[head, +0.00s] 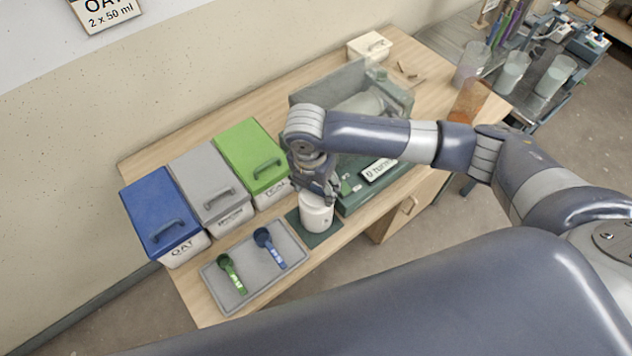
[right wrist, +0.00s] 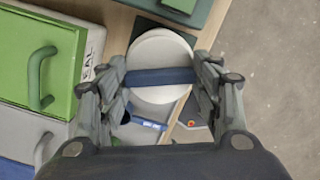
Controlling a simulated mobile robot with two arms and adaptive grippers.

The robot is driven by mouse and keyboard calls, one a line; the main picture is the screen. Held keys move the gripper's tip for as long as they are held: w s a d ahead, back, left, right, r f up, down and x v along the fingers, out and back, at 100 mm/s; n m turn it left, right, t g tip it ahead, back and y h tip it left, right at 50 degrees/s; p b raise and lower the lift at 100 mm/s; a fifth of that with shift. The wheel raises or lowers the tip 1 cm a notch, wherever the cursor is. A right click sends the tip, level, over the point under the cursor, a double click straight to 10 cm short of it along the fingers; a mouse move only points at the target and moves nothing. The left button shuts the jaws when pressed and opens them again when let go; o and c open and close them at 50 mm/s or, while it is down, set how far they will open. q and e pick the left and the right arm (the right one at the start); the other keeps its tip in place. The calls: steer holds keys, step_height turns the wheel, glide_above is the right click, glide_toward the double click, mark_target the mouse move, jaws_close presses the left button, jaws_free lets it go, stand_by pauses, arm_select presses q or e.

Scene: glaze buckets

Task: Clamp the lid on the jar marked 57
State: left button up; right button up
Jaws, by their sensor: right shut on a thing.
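A white jar (head: 317,214) stands upright over the dark green mat (head: 322,238) in the head view. Its marking is too small to read. My right gripper (head: 318,190) is just above it, pointing down. In the right wrist view, the gripper (right wrist: 165,78) is shut on a dark blue bar (right wrist: 160,77) lying across a round white top (right wrist: 160,45). I cannot tell whether the bar is pressed against that top. My left gripper is not in view.
Blue (head: 160,205), grey (head: 205,180) and green (head: 245,150) lidded buckets stand left of the jar. A grey tray (head: 245,290) holds a green scoop (head: 230,273) and a blue scoop (head: 266,247). A green machine (head: 372,192) with a clear cover stands close on the right.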

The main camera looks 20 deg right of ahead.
steer(key=shift+r+m+p, duration=0.15)
steer(key=shift+m+p, duration=0.8)
steer(key=shift+m, duration=0.15)
steer(key=shift+w+m, duration=0.1)
steer(key=shift+m, duration=0.2)
steer(key=shift+m+p, duration=0.4)
steer(key=shift+p, duration=0.25)
steer(key=shift+m+g+p, duration=0.3)
steer(key=shift+m+p, duration=0.5)
steer(key=shift+m, duration=0.2)
steer(key=shift+f+m, duration=0.2)
steer(key=shift+m, duration=0.5)
